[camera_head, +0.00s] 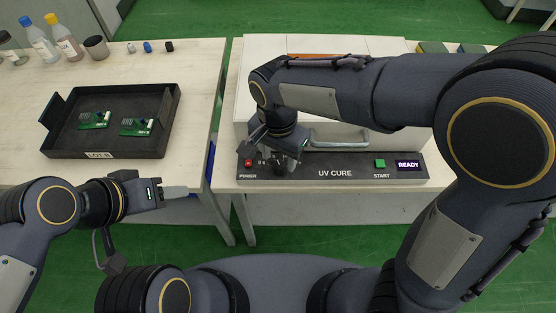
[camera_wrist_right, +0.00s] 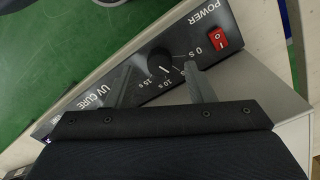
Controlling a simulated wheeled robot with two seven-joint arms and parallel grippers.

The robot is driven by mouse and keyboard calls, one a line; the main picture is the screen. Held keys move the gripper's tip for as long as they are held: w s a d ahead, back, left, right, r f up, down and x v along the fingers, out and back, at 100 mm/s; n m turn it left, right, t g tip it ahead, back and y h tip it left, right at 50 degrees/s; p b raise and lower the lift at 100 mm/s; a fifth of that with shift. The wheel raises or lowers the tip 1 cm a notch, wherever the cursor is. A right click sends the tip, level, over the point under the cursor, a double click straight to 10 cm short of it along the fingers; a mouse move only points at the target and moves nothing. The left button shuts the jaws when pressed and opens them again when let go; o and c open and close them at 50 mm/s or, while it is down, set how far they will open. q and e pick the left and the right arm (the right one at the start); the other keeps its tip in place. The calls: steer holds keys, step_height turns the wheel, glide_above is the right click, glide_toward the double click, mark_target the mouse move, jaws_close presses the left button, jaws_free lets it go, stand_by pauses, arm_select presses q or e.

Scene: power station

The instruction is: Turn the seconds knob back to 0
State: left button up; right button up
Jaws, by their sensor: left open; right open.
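The black seconds knob (camera_wrist_right: 161,60) is on the dark control panel (camera_wrist_right: 110,85) in the right wrist view. Its dial carries 0 s, 10 s and 15 s labels, and its white pointer line appears turned toward the 10 s side, away from 0 s. My right gripper (camera_wrist_right: 158,66) is open, its fingers on either side of the knob with gaps; contact is not visible. In the head view my right gripper (camera_head: 286,162) is over the panel's left part and mostly hides the knob. My left gripper (camera_head: 175,192) is open and empty before the left table.
The red power switch (camera_wrist_right: 218,39) is close beside the dial. The green start button (camera_head: 380,163) and READY display (camera_head: 409,165) are at the panel's right. A black tray (camera_head: 60,143) with circuit boards stands on the left table, with bottles behind it.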

mark_target(279, 165)
steer(key=shift+f, duration=1.1)
steer(key=shift+d, duration=0.1)
steer(key=c, duration=1)
steer(key=shift+n, duration=0.3)
steer(key=n+p, duration=0.1)
steer(key=n, duration=0.1)
steer(key=shift+r+n, duration=0.1)
steer(key=shift+n, duration=0.2)
steer(key=shift+n+p, duration=0.45)
steer(key=shift+n, duration=1.85)
